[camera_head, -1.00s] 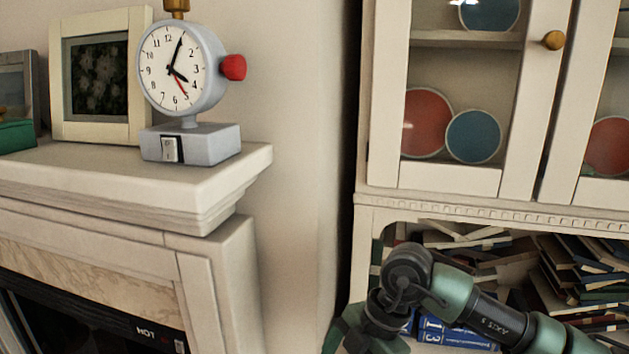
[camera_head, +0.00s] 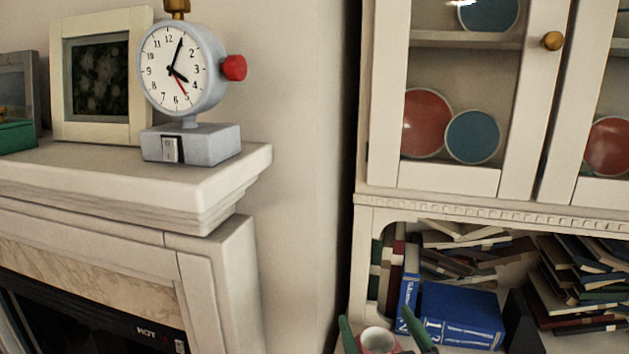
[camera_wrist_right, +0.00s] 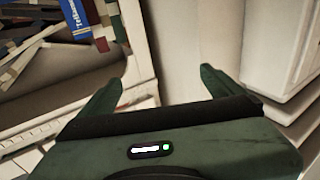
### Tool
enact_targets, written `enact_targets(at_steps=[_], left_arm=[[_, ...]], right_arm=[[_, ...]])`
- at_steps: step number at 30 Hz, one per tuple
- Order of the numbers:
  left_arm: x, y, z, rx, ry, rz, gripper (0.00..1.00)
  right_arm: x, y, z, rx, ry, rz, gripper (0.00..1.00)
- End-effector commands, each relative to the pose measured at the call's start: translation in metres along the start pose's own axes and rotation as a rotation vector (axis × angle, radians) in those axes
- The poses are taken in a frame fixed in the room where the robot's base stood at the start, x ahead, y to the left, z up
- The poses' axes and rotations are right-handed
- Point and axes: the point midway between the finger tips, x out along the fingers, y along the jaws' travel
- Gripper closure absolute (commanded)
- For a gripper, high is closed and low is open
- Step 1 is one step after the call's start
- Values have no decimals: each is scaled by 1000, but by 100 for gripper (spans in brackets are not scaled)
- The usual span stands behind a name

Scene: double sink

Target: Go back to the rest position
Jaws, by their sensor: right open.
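My right gripper (camera_head: 385,333) shows only its two green fingertips at the bottom edge of the head view, in front of the cabinet's lower shelf. The fingers are spread apart. In the right wrist view my right gripper (camera_wrist_right: 160,88) is open, with nothing between its fingers. Its left finger is in front of the cabinet and its right finger is near the pale wall. My left gripper is not in view.
A mantel (camera_head: 130,180) at left holds a grey clock (camera_head: 185,80), framed pictures (camera_head: 97,75) and a green box (camera_head: 17,136). A cream cabinet (camera_head: 450,180) at right holds plates (camera_head: 472,136), blue books (camera_head: 462,315) and stacked books (camera_head: 575,280). Bare wall (camera_head: 300,150) lies between.

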Motion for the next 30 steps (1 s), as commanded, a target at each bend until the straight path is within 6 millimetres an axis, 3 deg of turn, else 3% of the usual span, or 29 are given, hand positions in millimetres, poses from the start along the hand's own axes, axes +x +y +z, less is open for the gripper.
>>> enact_targets(at_steps=[1,3,6,9,15,23,30], left_arm=[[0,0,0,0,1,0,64],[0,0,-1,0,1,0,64],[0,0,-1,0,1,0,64],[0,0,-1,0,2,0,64],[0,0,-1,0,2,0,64],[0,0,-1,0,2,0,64],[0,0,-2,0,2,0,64]], right_arm=[[-16,17,32,9,-123,61,4],[-42,36,76,7,-301,127,4],[-89,53,131,-1,-553,178,4],[-138,59,171,-10,-766,185,4],[-217,57,214,-20,-1069,143,4],[-303,45,236,-19,-1354,45,4],[-295,45,303,-21,-1384,38,4]])
